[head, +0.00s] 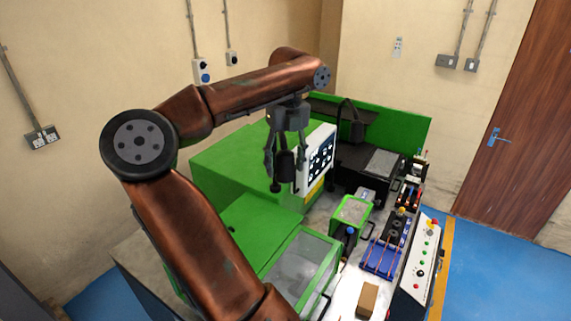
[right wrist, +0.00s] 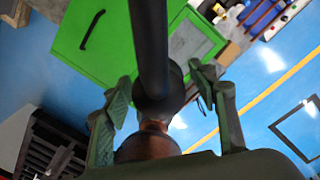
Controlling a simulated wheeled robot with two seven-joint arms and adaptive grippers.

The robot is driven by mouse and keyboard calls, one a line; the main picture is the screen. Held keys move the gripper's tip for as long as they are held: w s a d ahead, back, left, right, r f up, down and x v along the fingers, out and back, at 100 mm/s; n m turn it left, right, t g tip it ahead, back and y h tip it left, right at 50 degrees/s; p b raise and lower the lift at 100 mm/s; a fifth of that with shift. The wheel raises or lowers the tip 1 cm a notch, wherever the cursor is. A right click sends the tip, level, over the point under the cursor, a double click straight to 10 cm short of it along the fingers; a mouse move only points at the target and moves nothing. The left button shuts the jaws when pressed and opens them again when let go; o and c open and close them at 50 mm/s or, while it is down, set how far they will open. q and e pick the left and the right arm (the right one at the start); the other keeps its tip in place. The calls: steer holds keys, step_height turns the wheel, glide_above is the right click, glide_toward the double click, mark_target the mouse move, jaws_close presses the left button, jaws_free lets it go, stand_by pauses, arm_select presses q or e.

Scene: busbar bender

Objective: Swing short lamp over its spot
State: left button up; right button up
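My right gripper (head: 286,160) hangs fingers down in front of the white control panel on the green machine. A dark part (head: 286,165) shows between its fingers, with a round dark knob just below; it may be the short lamp, but I cannot tell surely. In the right wrist view my right gripper (right wrist: 165,95) has its fingers spread apart. A dark tube (right wrist: 150,40) with a rounded end runs between them, with visible gaps on both sides. No clear marking shows the lamp's spot. My left gripper is not in view.
The green machine cabinet (head: 230,165) stands behind the gripper. A green-framed clear cover (head: 300,270), a small green box (head: 352,210) and a brown block (head: 367,299) are on the bench. A dark curved fixture (head: 350,120) stands behind. Blue floor (head: 500,260) is clear at right.

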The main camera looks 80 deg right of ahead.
steer(key=shift+r, duration=0.1)
steer(key=r, duration=1.1)
steer(key=shift+s+d+r, duration=0.15)
steer(key=shift+s+r, duration=0.1)
steer(key=shift+r, duration=0.15)
steer(key=shift+f, duration=0.1)
steer(key=f, duration=1.1)
steer(key=shift+w+a+f, duration=0.2)
steer(key=shift+w+f, duration=0.05)
steer(key=shift+f, duration=0.15)
steer(key=shift+w, duration=0.2)
